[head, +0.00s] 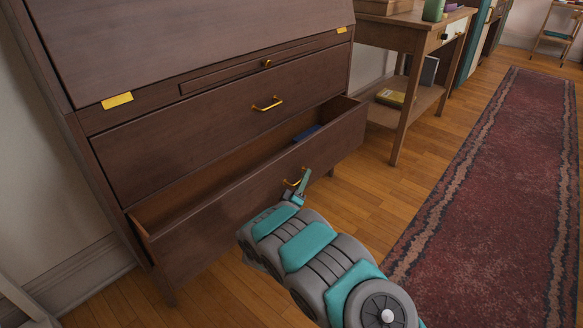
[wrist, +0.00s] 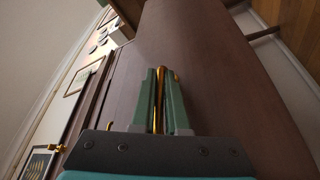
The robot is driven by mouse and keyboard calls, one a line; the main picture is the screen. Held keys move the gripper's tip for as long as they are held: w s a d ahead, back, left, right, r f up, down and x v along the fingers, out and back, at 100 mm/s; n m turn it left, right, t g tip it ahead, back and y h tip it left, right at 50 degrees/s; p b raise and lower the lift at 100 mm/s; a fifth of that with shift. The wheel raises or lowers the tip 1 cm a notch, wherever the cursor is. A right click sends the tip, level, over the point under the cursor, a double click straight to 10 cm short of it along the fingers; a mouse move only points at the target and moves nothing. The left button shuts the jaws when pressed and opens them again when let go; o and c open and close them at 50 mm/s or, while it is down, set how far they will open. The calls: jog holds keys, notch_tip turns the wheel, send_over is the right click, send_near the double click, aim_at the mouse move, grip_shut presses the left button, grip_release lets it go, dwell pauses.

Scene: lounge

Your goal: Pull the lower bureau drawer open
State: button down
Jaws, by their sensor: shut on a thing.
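The brown wooden bureau (head: 180,120) stands against the wall in the head view. Its lower drawer (head: 240,205) is pulled partway out, and its inside shows with a small blue thing (head: 306,132) toward the right end. My gripper (head: 298,190) is at the front of this drawer, shut on its brass handle (head: 292,183). In the wrist view the green fingers (wrist: 160,100) close around the brass handle (wrist: 158,105) in front of the brown drawer face. The upper drawer (head: 220,115) is closed, with its own brass handle (head: 268,104).
A long red rug (head: 490,190) lies to the right. Bare wood floor (head: 385,190) lies between the rug and the bureau.

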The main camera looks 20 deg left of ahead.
jog(key=s+d, duration=0.2)
jog(key=d, duration=0.5)
jog(key=shift+s+p, duration=0.3)
jog(key=shift+s, duration=0.05)
jog(key=c, duration=0.9)
grip_release()
jog(key=shift+s, duration=0.15)
jog(key=shift+v, duration=3.8)
